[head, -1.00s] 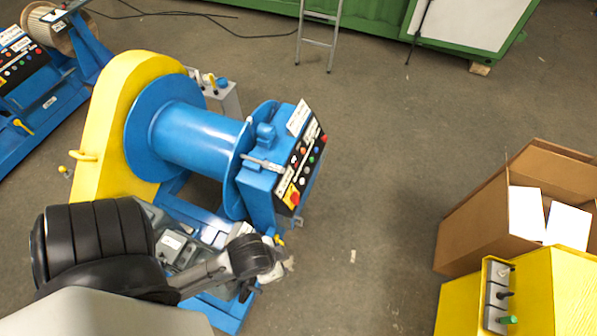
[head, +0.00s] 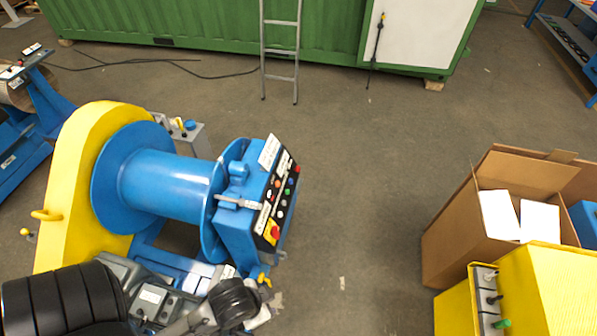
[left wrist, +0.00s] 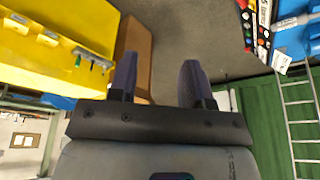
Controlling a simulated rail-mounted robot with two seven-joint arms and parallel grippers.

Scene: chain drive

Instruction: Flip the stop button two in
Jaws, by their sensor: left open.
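The blue machine with a large drum (head: 170,185) stands at the left. On its right end is a tilted black control panel (head: 279,195) with several coloured buttons. A red stop button on a yellow plate (head: 274,232) sits at the panel's lower end. My left arm comes in from the lower left, below the panel; its fingers are not clear in the head view. In the left wrist view my left gripper (left wrist: 157,80) is open, with nothing between its two fingers. A control panel (left wrist: 255,25) shows at upper right there, apart from the fingers. My right gripper is not in view.
A yellow cabinet (head: 545,295) with switches and an open cardboard box (head: 455,225) stand at the right. A green container (head: 200,22) and a ladder (head: 280,50) are at the back. The floor between machine and box is clear.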

